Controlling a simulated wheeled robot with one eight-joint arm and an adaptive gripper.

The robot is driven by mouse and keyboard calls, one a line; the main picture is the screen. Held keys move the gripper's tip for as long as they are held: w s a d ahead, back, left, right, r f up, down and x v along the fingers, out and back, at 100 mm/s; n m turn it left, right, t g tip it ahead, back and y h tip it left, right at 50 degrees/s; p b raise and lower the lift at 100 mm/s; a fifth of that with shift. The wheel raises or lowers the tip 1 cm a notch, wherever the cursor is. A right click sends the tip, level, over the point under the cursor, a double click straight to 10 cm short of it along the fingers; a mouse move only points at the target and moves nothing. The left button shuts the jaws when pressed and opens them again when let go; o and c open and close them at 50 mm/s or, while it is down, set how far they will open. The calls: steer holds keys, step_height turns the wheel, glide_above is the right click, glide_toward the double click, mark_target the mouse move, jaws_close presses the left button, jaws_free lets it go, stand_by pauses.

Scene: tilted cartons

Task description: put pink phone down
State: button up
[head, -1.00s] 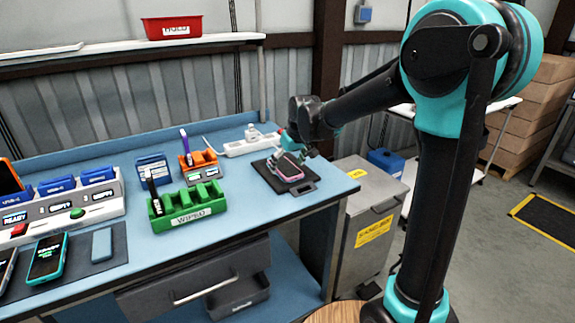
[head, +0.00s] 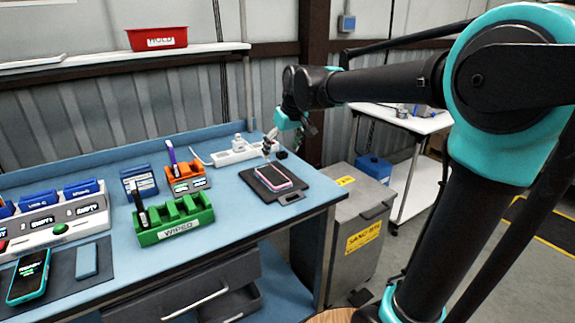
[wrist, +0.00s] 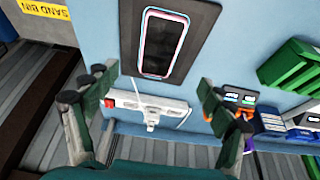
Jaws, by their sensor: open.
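The pink phone (head: 273,178) lies flat, dark screen up, on a dark mat (head: 290,198) near the right end of the blue bench. In the wrist view the pink phone (wrist: 164,44) lies on the dark mat (wrist: 184,62), beyond the fingertips and apart from them. My gripper (head: 275,148) is above the far edge of the mat, clear of the phone. In the wrist view my gripper (wrist: 155,88) has its two fingers spread wide with nothing between them.
A green rack (head: 174,222) marked WIPED and an orange holder (head: 187,178) stand left of the mat. A white power strip (head: 235,155) lies behind it. A grey sand bin (head: 362,220) stands right of the bench. The bench between rack and mat is clear.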

steer(key=s+d+f+m, duration=0.1)
steer(key=s+d+f, duration=0.1)
steer(key=d+f, duration=0.1)
steer(key=s+d+f+m, duration=0.1)
steer(key=s+d+f, duration=0.1)
steer(key=d+f, duration=0.1)
steer(key=s+d+f+h, duration=0.1)
steer(key=s+d+f, duration=0.1)
steer(key=d, duration=0.3)
steer(key=shift+s+d+f+m, duration=0.1)
steer(key=shift+f+m, duration=0.1)
steer(key=shift+f, duration=0.15)
steer(key=shift+s+d+f+m, duration=0.1)
steer(key=shift+f+m, duration=0.1)
steer(key=shift+f, duration=0.15)
steer(key=s+d+f+m, duration=0.2)
steer(key=s+d+f, duration=0.3)
steer(key=s+f, duration=0.2)
steer(key=s+d+f+m+h, duration=0.1)
steer(key=s+d+f+m, duration=0.1)
steer(key=s+d+f, duration=0.4)
steer(key=s, duration=0.2)
steer(key=shift+s+f+h, duration=0.3)
steer(key=shift+s+f, duration=0.05)
